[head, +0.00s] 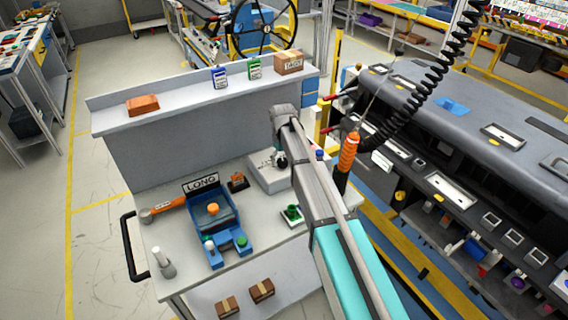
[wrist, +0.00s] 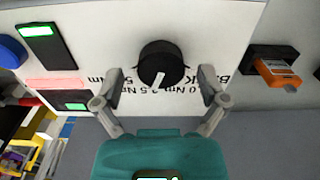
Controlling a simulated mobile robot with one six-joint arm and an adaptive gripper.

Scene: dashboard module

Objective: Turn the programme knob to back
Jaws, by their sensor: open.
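The black programme knob (wrist: 160,60) sits on a white panel (wrist: 205,30) in the wrist view. Its white pointer line points down, slightly left, in that view. Black lettering lies around the knob, including what reads as "BACK" on the right and "Nm" marks below; my fingers partly hide it. My gripper (wrist: 160,92) is open, with one finger on each side of the knob's lower part and visible space between. Whether the fingertips touch the panel I cannot tell. In the head view, the white box (head: 266,178) is on the bench, partly hidden by my arm.
A green-lit display (wrist: 48,32) and a blue button (wrist: 10,50) are left of the knob. An orange device in a black holder (wrist: 272,68) is to its right. On the bench stand a blue fixture (head: 213,225) and a green button box (head: 292,214).

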